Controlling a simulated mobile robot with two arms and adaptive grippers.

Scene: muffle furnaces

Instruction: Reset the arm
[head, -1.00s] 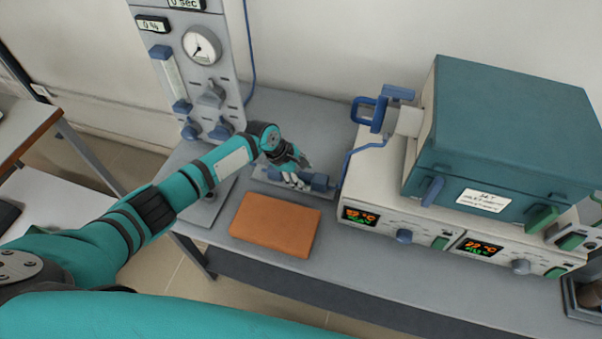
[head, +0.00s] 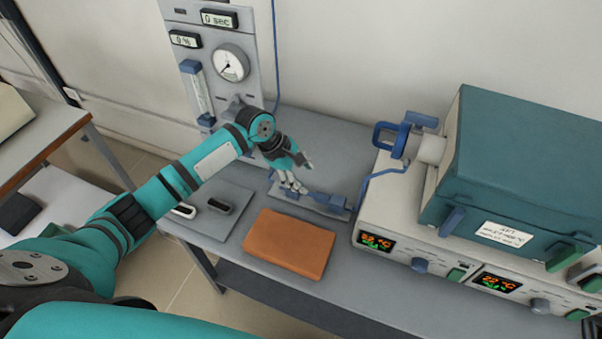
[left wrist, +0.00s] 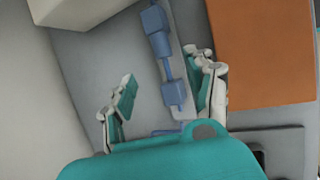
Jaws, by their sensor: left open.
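My left arm reaches in from the left in the head view. Its gripper (head: 300,178) is open and points down over the grey bench, above a narrow light plate carrying a blue fitting (head: 325,198). In the left wrist view the two fingers of the left gripper (left wrist: 165,88) are spread apart. The blue fitting (left wrist: 160,50) shows in the gap between them, close to the finger on the right. Nothing is seen held. Whether a finger touches the fitting cannot be told. My right gripper is not in view.
An orange-brown block (head: 290,244) lies right in front of the gripper. The teal furnace (head: 525,150) stands on its control base (head: 400,225) to the right. A gauge panel (head: 260,60) stands behind the arm. A dark object (head: 219,207) lies on a grey plate beneath the arm.

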